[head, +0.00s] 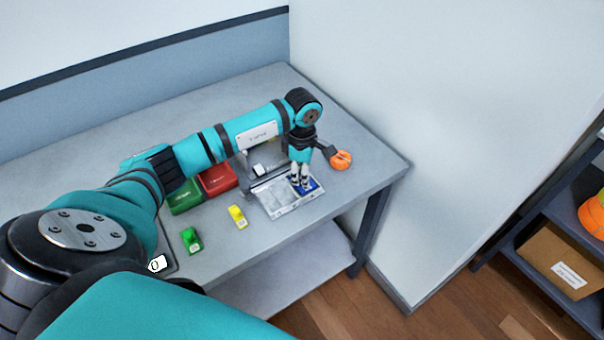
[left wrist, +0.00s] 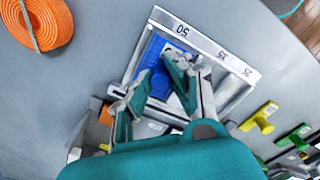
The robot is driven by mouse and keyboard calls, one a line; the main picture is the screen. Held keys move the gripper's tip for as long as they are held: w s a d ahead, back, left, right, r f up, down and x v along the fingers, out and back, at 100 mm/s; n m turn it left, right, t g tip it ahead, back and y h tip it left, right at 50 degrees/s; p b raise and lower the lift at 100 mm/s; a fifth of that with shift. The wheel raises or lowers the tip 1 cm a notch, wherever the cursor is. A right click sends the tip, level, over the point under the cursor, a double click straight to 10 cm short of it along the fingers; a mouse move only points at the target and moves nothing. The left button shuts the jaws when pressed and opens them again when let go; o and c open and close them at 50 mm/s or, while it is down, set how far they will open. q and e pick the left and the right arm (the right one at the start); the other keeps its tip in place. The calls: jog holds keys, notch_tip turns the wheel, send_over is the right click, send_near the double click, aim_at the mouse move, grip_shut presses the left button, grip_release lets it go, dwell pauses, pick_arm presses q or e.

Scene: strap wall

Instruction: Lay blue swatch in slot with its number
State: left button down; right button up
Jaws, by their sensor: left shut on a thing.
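The blue swatch (head: 311,185) is at the right end of the grey slotted tray (head: 278,211). In the left wrist view the blue swatch (left wrist: 150,54) is within the slot by the label 50 on the tray (left wrist: 205,42); labels 35 and 25 mark the other slots. My left gripper (head: 301,184) points down over that slot. In the left wrist view its fingers (left wrist: 157,76) are closed on the blue swatch's raised part. The swatch's own number is not readable, and whether it lies flat is hard to tell. My right gripper is not in view.
A yellow tabbed piece (head: 237,216) and a green one (head: 191,239) lie left of the tray. Red (head: 218,178) and green (head: 185,197) boxes stand behind them. An orange strap coil (head: 341,160) lies right of the tray. The wall bounds the table's right side.

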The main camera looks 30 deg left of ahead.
pick_arm(q)
jog(key=c, duration=1.2)
grip_release()
jog(key=shift+o, duration=0.6)
jog(key=o, duration=0.3)
jog(key=shift+o, duration=0.2)
jog(key=shift+r+p, duration=1.65)
jog(key=shift+r, duration=1.3)
jog(key=shift+c, duration=0.3)
